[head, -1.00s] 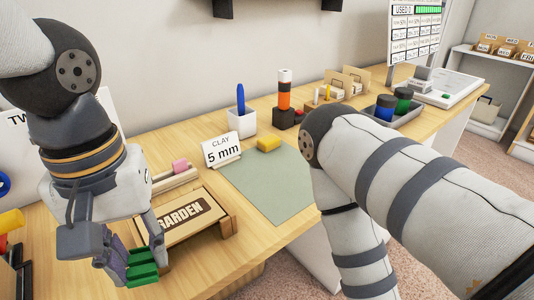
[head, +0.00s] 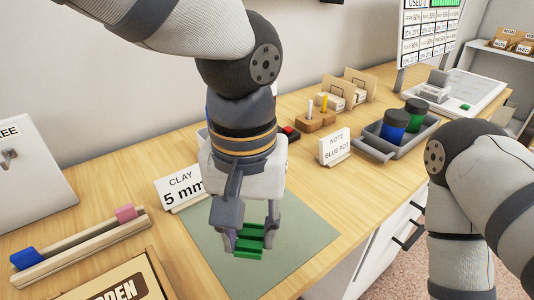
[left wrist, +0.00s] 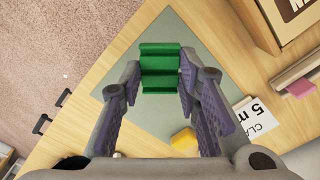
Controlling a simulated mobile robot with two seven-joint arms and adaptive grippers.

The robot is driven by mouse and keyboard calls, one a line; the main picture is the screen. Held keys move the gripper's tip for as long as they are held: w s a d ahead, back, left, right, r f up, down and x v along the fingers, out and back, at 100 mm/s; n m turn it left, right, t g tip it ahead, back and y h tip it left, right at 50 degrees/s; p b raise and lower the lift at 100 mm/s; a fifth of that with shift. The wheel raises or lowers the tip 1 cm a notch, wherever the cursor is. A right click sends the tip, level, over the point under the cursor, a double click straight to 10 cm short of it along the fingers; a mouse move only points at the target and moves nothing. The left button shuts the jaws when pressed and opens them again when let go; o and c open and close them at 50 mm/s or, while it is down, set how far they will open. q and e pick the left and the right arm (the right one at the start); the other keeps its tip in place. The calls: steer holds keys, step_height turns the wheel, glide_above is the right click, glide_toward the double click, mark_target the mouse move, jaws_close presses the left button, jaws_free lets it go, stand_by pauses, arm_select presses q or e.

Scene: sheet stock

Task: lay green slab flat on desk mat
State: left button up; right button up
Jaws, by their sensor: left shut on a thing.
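The green slab (head: 250,238) is held between the fingers of my left gripper (head: 250,235), above the grey-green desk mat (head: 310,232). In the left wrist view the slab (left wrist: 160,68) shows ridged and sits between the two fingertips, with the mat (left wrist: 205,110) beneath it. I cannot tell the exact height, but the slab looks apart from the mat. My right arm shows at the right of the head view; its gripper is out of frame.
A yellow block (left wrist: 184,139) lies on the mat near the "CLAY 5 mm" card (head: 180,188). A wooden rail (head: 80,248) with blue and pink pieces and a GARDEN box (head: 115,285) are at left. A grey tray with jars (head: 375,150) stands at right.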

arm_select(q)
steer(key=w+f, duration=0.2)
steer(key=w, duration=0.1)
steer(key=w+d+f+b, duration=0.1)
steer(key=w+f, duration=0.2)
steer(key=w+f+b, duration=0.1)
steer(key=w+f, duration=0.2)
steer(key=w, duration=0.1)
steer(key=shift+d+f, duration=0.15)
steer(key=shift+d, duration=0.15)
steer(key=f, duration=0.3)
steer(key=shift+w+f+b, duration=0.2)
steer(key=shift+f+b, duration=0.05)
steer(key=shift+b, duration=0.05)
steer(key=shift+r, duration=0.1)
arm_select(e)
steer(key=shift+g, duration=0.7)
steer(key=s+f, duration=0.3)
steer(key=shift+s+f, duration=0.15)
steer(key=shift+s, duration=0.1)
arm_select(q)
steer(key=o, duration=1)
steer(key=shift+f, duration=0.2)
steer(key=shift+o, duration=0.2)
step_height(320, 180, up, 12)
steer(key=shift+r+p, duration=0.2)
steer(key=shift+p, duration=0.2)
arm_select(e)
steer(key=shift+w+r, duration=0.45)
steer(key=shift+w, duration=0.05)
